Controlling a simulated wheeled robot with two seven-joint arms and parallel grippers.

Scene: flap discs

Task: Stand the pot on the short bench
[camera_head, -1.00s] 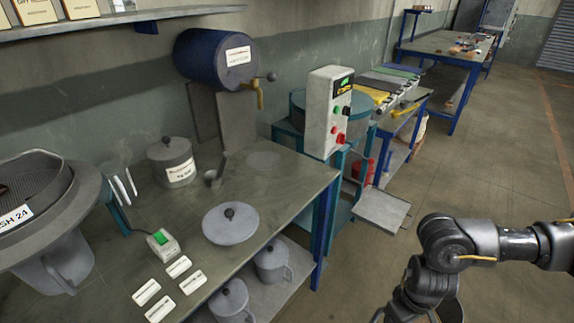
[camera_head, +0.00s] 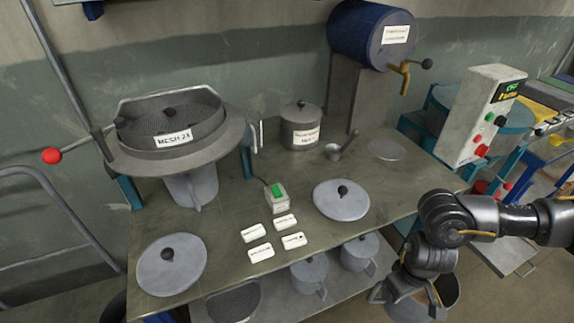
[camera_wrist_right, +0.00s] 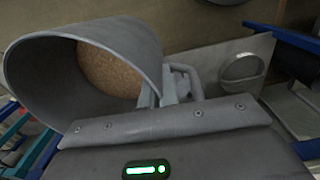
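The pot (camera_head: 447,290) is a grey open vessel with brown granules inside, at the lower right of the head view. It fills the left of the right wrist view (camera_wrist_right: 40,75), looking tilted there. My right gripper (camera_wrist_right: 172,88) is shut on the pot's side handle and holds it beyond the right front of the workbench (camera_head: 405,205). I cannot tell which bench is the short bench. My left gripper is not in view.
The workbench holds a sieve (camera_head: 172,138), a lidded pot (camera_head: 300,132), a green-button box (camera_head: 277,198), several labels and two loose lids (camera_head: 341,205) (camera_head: 172,268). Mugs (camera_head: 310,272) stand on its lower shelf. A control box (camera_head: 482,115) and other benches are at right.

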